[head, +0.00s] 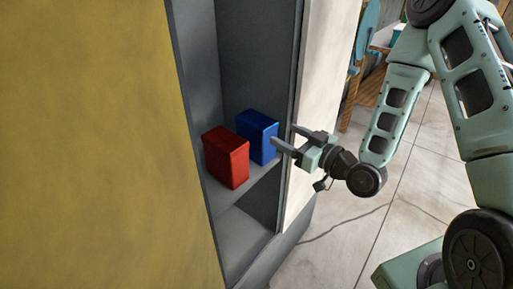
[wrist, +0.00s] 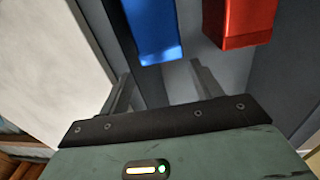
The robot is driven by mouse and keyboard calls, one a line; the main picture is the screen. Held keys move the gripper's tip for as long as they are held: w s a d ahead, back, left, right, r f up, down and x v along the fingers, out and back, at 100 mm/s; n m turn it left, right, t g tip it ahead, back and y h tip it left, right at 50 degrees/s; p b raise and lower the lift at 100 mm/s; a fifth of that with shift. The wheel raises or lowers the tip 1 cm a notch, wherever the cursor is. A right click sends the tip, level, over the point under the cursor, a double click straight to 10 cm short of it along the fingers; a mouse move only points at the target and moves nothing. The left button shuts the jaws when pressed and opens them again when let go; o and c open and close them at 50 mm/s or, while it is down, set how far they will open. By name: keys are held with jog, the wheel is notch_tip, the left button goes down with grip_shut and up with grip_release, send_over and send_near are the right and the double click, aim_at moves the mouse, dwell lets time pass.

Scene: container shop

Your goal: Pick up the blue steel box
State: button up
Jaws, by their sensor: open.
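The blue steel box (head: 261,138) stands upright on a shelf inside a grey cabinet, beside and behind a red box (head: 226,156). My gripper (head: 284,138) is at the right side of the cabinet opening, open and empty, with its fingers pointing left into the opening. In the head view its fingertips are near the blue box's right side. In the wrist view, the blue box (wrist: 152,32) lies ahead of the fingers, roughly between their lines, and the red box (wrist: 238,22) is to the right of it. My gripper (wrist: 160,80) shows its two fingers spread apart with nothing between them.
A pale side panel (head: 324,80) edges the opening on the right, close to my gripper. A large yellow panel (head: 90,150) fills the left. Tiled floor (head: 375,215) lies to the right.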

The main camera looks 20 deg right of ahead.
aim_at(260, 121)
jog(key=x, duration=0.4)
jog(key=shift+w+a+r, duration=0.1)
jog(key=shift+f+p+x, duration=0.15)
jog(key=shift+p+x, duration=0.35)
jog(key=shift+x, duration=0.95)
jog(key=shift+f+p+x, duration=0.1)
jog(key=shift+p+x, duration=0.4)
jog(key=shift+x, duration=1)
jog(key=shift+a, duration=0.1)
jog(key=c, duration=1.2)
grip_shut()
jog(key=shift+r, duration=0.2)
